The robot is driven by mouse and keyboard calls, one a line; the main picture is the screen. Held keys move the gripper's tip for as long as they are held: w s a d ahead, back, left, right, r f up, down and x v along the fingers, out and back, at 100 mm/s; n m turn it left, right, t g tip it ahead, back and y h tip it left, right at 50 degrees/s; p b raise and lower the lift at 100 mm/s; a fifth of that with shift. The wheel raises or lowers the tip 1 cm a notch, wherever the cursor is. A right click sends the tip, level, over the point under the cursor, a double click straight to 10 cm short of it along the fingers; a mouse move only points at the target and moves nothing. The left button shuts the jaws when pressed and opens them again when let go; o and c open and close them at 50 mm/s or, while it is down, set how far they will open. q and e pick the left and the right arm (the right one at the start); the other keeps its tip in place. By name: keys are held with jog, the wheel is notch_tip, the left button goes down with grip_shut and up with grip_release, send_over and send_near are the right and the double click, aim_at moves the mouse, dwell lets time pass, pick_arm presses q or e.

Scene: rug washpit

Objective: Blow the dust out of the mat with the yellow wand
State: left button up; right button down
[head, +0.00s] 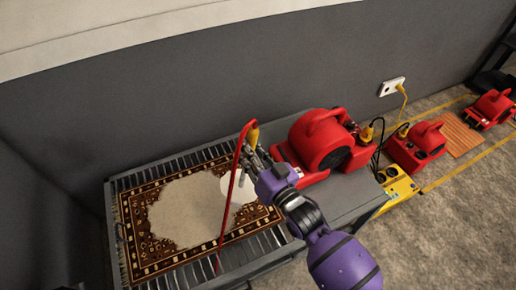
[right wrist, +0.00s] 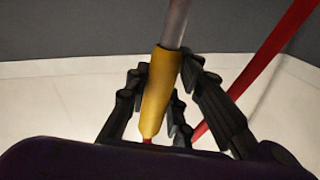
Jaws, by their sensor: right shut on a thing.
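The mat (head: 130,222) is brown with a patterned border and lies flat on a slatted rack. A large pale dust patch (head: 185,212) covers most of its middle; a whiter patch (head: 240,188) lies at the patch's right side. My right gripper (head: 250,160) is above the mat's right part, shut on the yellow wand (head: 253,136). In the right wrist view the wand's yellow grip (right wrist: 160,92) sits between the fingers, with a grey tube (right wrist: 176,22) running up from it. The wand's far tip is out of that view. My left gripper is not in view.
A red hose (head: 231,185) hangs in front of the mat. A red blower (head: 321,146) stands close right of my right gripper. Another red blower (head: 418,147) and a yellow power box (head: 400,188) stand farther right. A grey wall (head: 200,110) rises behind the rack (head: 112,195).

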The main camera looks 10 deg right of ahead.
notch_tip(320, 180, down, 10)
jog(key=w+d+b, duration=0.1)
jog(key=w+b, duration=0.2)
jog(key=shift+d+r+b, duration=0.15)
jog(key=shift+r+b, duration=0.05)
jog(key=shift+b, duration=0.2)
